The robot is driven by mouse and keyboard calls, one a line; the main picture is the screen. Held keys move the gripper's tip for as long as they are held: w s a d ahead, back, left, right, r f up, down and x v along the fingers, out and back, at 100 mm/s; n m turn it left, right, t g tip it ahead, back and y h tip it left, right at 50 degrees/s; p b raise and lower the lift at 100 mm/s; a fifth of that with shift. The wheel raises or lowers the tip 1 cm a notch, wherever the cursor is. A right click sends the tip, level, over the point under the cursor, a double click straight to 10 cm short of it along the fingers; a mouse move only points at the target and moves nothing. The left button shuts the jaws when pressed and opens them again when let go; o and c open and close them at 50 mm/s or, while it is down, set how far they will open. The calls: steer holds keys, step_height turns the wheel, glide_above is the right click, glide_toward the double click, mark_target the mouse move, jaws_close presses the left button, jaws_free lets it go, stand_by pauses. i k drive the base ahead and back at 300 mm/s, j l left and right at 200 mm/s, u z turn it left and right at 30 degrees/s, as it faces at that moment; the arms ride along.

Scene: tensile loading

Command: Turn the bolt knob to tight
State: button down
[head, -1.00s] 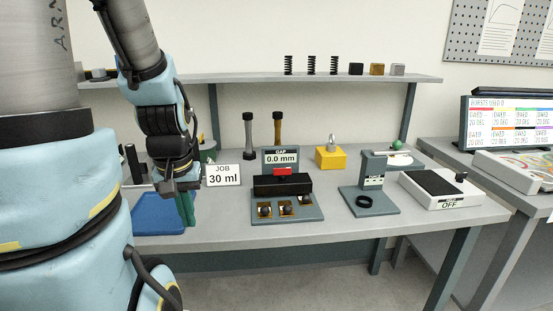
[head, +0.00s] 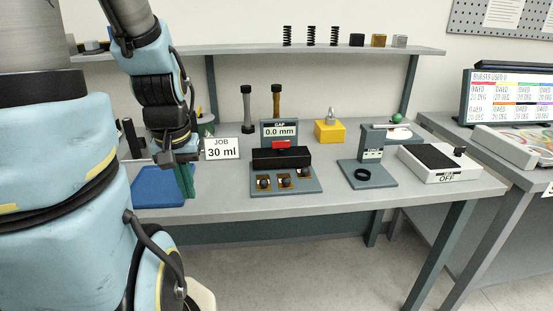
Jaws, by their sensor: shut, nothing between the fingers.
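I cannot tell for sure which part is the bolt knob. A dark upright cylinder (head: 130,136) and a thin pale rod stand at the left, partly hidden by my arm. Two bolt-like posts, one grey (head: 247,110) and one brown (head: 276,103), stand upright behind the gap gauge (head: 283,158), whose display reads 0.0 mm. My gripper (head: 182,162) is shut and empty, over the blue tray (head: 150,196) at the table's left. A green upright piece (head: 187,183) shows just below it; I cannot tell whether they touch.
A yellow block (head: 328,131), a grey stand (head: 370,165) and a white box (head: 440,164) marked OFF stand farther right. A shelf (head: 260,50) runs behind. The table's front strip is clear.

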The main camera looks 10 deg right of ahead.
mark_target(281, 145)
steer(key=l+u, duration=0.2)
steer(key=l, duration=0.2)
steer(key=l+u, duration=0.15)
steer(key=l, duration=0.3)
steer(key=k+l+u, duration=0.2)
steer(key=l, duration=0.2)
steer(key=l+u, duration=0.2)
steer(key=l, duration=0.2)
